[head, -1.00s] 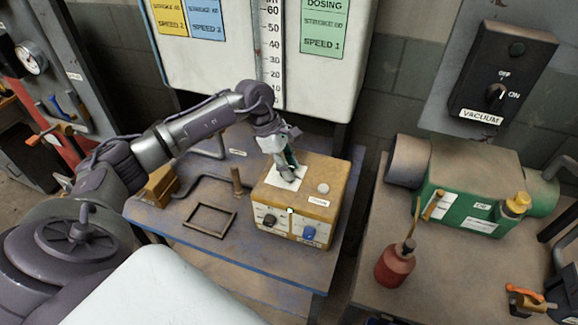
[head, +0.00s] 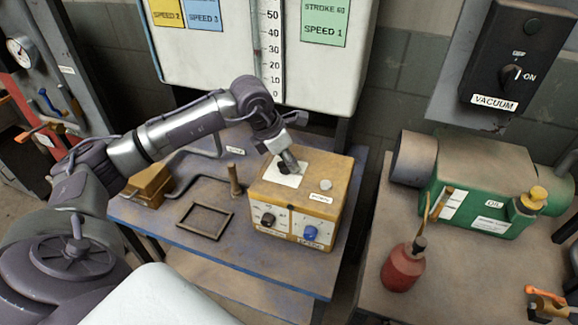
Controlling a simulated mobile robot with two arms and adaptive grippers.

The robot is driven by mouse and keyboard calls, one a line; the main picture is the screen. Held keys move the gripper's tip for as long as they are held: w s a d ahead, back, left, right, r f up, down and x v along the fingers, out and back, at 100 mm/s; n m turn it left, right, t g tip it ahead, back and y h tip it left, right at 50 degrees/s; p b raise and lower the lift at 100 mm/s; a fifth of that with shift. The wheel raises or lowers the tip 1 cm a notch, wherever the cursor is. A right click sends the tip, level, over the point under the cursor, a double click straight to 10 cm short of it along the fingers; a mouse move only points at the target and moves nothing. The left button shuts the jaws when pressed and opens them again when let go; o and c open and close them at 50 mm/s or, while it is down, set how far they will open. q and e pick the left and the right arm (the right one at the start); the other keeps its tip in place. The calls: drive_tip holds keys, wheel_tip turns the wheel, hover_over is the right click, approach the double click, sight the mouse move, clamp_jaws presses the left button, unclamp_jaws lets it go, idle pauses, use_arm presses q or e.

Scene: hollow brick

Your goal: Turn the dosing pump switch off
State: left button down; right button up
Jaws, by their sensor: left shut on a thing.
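The dosing pump is most likely the yellow box (head: 322,171) on the blue-edged bench. Its top carries a white plate (head: 293,181) and a pale round button (head: 325,185). Its front has a black knob (head: 268,219) and a blue knob (head: 310,232). My left gripper (head: 287,167) points down onto the white plate and is shut on a small dark switch there. The fingers hide most of the switch, so its position cannot be read. My right gripper is not in view.
An empty dark frame (head: 205,221) and an upright brown peg (head: 235,180) are left of the box. A gauge board (head: 235,60) stands behind. At the right are a green vacuum pump (head: 470,200), a red oil can (head: 403,267) and a black VACUUM switch box (head: 515,60).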

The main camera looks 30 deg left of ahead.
use_arm(q)
drive_tip(key=n+y+b, duration=0.1)
drive_tip(key=n, duration=0.1)
drive_tip(key=n+b, duration=0.2)
drive_tip(key=shift+w+a+f+t+y, duration=0.1)
drive_tip(key=shift+f+t+y, duration=0.05)
drive_tip(key=shift+t+y, duration=0.2)
drive_tip(key=shift+a+n+y+b, duration=0.15)
drive_tip(key=shift+n+y+b, duration=0.7)
drive_tip(key=shift+n, duration=1.35)
drive_tip(key=c, duration=0.8)
unclamp_jaws()
drive_tip(key=shift+r, duration=0.25)
drive_tip(key=v, duration=1.1)
drive_tip(key=shift+r, duration=0.45)
